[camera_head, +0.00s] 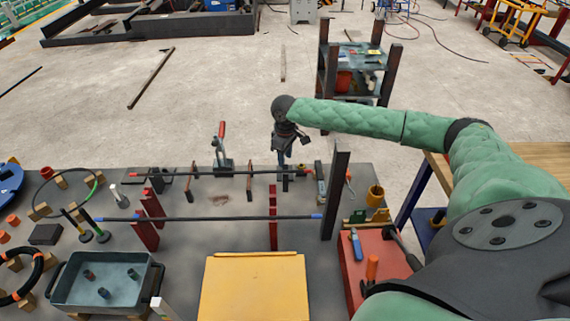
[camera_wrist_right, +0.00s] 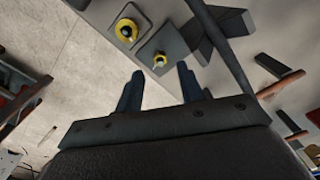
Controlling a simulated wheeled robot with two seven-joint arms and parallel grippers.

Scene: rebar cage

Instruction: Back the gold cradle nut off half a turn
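In the head view my right gripper (camera_head: 284,155) hangs over the bench's far edge, by the far horizontal bar (camera_head: 220,173). I cannot make out the nuts there. My left gripper is out of view.
A dark upright post (camera_head: 336,195) stands right of my right gripper. A red-handled clamp (camera_head: 222,150) stands to its left. A nearer bar (camera_head: 215,217) crosses the red supports.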

